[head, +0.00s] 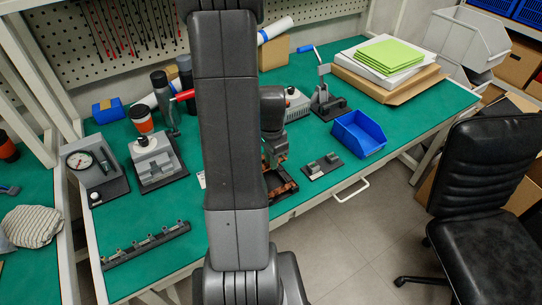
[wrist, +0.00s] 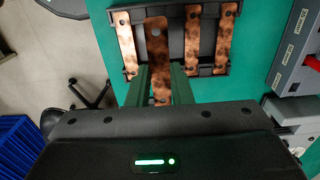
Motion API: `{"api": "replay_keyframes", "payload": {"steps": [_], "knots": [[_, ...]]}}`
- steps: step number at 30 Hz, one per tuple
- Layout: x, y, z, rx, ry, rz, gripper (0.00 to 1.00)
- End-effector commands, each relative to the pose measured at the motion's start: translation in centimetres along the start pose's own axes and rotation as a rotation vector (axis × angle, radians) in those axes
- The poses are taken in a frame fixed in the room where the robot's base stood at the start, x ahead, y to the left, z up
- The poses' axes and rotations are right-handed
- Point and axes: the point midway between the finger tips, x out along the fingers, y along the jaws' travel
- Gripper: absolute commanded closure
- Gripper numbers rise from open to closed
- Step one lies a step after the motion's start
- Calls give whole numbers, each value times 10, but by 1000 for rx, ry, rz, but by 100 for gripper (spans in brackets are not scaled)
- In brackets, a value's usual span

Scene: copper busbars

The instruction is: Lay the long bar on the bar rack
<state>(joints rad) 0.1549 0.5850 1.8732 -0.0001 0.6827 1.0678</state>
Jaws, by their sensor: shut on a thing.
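The long copper bar (wrist: 157,45) is between the two fingers of my gripper (wrist: 159,72) in the wrist view. My gripper is shut on it near its lower end. The bar looks wider than its neighbours and overlaps the dark holder (wrist: 176,22); I cannot tell whether it touches it. In the head view my gripper (head: 274,150) is over the holder, partly behind my arm, and the held bar cannot be made out clearly. A long dark rail with several upright posts, likely the bar rack (head: 147,246), lies at the bench's front left.
Other copper bars (wrist: 126,42) lie in the holder on both sides. Near it in the head view are a small dark fixture (head: 322,166) and a blue bin (head: 359,134). A grey press (head: 157,162) and dial gauge (head: 94,170) stand behind the rail. A black chair (head: 490,190) is at right.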

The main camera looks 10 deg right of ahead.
Motion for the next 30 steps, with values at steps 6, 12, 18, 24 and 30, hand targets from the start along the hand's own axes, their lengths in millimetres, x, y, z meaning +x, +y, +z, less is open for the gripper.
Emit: {"api": "replay_keyframes", "payload": {"steps": [6, 12, 18, 24, 30], "knots": [[20, 0, 0, 0, -1, 2, 100], [44, 0, 0, 0, 0, 1, 100], [59, 0, 0, 0, -1, 1, 100], [60, 0, 0, 0, 0, 0, 100], [60, 0, 0, 0, 0, 0, 100]]}}
